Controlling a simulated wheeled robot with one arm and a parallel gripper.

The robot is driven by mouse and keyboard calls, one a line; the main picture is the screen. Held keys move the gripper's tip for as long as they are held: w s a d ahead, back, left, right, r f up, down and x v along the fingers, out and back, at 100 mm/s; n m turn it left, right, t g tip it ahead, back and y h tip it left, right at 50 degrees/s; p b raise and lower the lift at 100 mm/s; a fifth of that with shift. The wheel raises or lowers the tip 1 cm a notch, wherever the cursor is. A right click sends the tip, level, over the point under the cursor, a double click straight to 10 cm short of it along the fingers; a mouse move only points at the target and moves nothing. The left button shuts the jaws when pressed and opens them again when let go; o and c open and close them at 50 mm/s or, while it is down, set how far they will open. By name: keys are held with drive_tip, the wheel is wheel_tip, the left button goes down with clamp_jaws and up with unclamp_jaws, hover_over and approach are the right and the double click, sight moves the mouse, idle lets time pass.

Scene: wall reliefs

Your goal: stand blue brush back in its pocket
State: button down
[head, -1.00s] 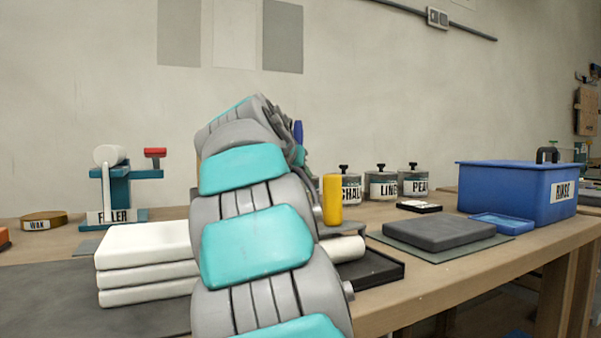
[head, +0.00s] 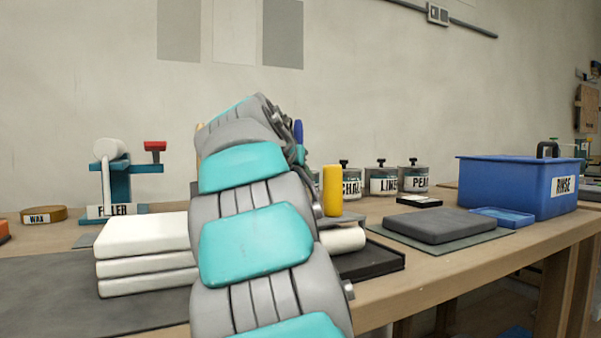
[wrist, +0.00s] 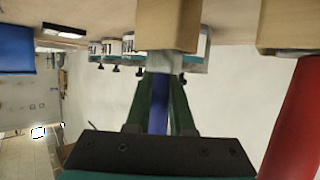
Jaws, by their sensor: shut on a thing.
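My gripper (wrist: 160,105) has green fingers and is shut on the blue brush (wrist: 159,103), seen between them in the wrist view. In the head view the blue handle (head: 298,131) shows upright beside my arm, which hides most of the gripper.
In the head view, labelled jars (head: 383,180), a yellow cylinder (head: 332,190), white stacked slabs (head: 145,255) and a blue rinse bin (head: 510,188) crowd the bench.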

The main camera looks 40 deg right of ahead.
drive_tip(key=shift+f+b, duration=0.6)
drive_tip(key=shift+f, duration=0.25)
drive_tip(key=shift+c, duration=1.1)
unclamp_jaws()
drive_tip(key=shift+r, duration=0.1)
wheel_tip(320, 180, up, 8)
drive_tip(key=p, duration=0.5)
idle(0.3)
idle(0.5)
